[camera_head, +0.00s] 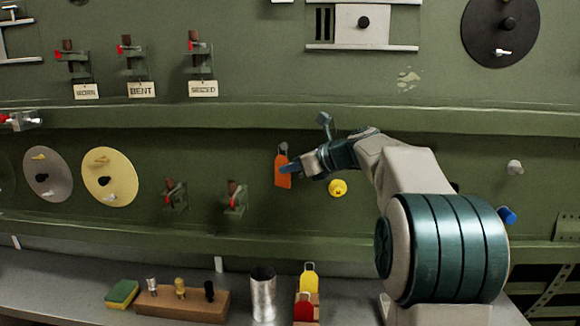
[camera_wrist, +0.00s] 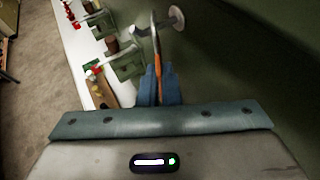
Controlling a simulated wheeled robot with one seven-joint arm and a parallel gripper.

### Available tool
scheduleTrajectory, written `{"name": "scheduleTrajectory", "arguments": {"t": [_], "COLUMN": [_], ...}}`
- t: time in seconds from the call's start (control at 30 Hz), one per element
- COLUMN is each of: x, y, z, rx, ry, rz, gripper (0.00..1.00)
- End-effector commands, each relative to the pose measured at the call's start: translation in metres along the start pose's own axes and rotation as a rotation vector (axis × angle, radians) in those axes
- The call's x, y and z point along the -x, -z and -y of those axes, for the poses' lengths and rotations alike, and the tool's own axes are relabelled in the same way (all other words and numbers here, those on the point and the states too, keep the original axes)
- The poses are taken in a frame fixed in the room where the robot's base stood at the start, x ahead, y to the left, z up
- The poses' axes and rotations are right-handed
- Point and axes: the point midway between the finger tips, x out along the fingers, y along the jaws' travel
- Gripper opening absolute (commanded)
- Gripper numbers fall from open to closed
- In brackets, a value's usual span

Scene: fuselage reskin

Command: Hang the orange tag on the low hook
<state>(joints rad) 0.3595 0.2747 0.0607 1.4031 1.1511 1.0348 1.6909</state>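The orange tag (camera_head: 282,172) hangs upright in front of the green panel, left of my arm. My gripper (camera_head: 290,168) is at its right edge. In the wrist view, the blue fingertips (camera_wrist: 158,84) are closed on the tag, which shows edge-on as a thin orange strip (camera_wrist: 157,52). A grey hook (camera_wrist: 142,30) with a round wall plate (camera_wrist: 176,18) is right at the tag's top end. I cannot tell whether the tag's loop is around the hook's rod or beside it. In the head view, a small grey spot (camera_head: 283,147) shows at the tag's top.
A yellow knob (camera_head: 338,187) is on the panel right of the tag. Red-handled clamps (camera_head: 235,197) and a yellow disc (camera_head: 110,178) are to the left. Below, the bench holds a metal cup (camera_head: 263,294), a yellow tag (camera_head: 309,278) and a red tag (camera_head: 303,308). A green ledge runs above.

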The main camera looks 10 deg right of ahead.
Motion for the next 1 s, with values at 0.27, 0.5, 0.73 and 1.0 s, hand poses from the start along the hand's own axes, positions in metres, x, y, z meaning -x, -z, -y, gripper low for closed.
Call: {"name": "scheduleTrajectory", "arguments": {"t": [0.27,0.5,0.73,1.0], "x": [-0.0001,0.0001,0.0007,0.0048], "y": [-0.0001,-0.0002,-0.0004,-0.0006], "z": [-0.0002,-0.0002,0.0008,0.0017], "rx": [0.000,0.000,0.000,0.000], "ry": [0.000,0.000,0.003,0.006], "rz": [0.000,0.000,0.001,0.002], "gripper": [0.00,0.26,0.29,0.29]}}
